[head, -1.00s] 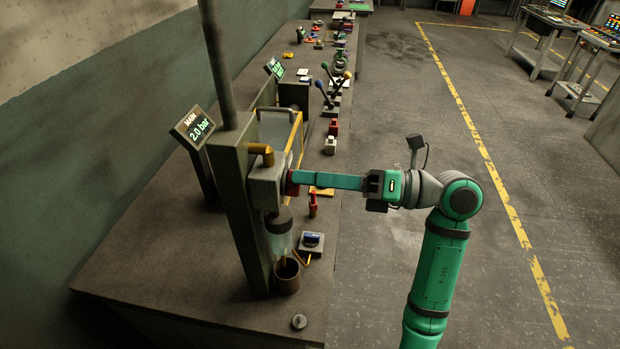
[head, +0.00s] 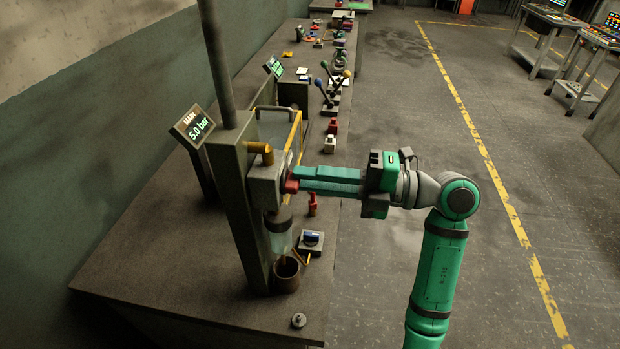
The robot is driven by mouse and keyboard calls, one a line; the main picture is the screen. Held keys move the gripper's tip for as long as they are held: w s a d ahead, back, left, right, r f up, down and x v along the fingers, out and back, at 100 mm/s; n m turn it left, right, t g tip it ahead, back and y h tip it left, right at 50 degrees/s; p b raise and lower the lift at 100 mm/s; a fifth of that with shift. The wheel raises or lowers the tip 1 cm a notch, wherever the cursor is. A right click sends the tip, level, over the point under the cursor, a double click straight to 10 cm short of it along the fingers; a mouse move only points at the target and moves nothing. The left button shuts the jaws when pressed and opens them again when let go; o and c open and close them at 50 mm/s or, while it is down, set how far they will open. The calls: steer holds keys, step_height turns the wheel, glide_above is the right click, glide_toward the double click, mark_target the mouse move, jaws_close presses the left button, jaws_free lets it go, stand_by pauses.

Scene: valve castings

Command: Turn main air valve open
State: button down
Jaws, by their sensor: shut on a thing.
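The main air valve's red handle (head: 291,186) sits on the right face of a grey valve block (head: 264,188) fixed to a post at the bench's near end. My gripper (head: 300,182) reaches in from the right with long teal fingers and is shut on the red handle. The fingertips hide part of the handle. A display (head: 193,126) marked MAIN, left of the post, reads 5.0 bar.
A yellow-edged guard (head: 294,140) stands just behind the block. Levers and small parts line the bench further back.

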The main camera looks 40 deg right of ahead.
stand_by(0.6)
steer(key=c, duration=1.7)
jaws_free()
steer(key=v, duration=1)
steer(key=shift+s+d, duration=0.2)
steer(key=shift+s, duration=0.1)
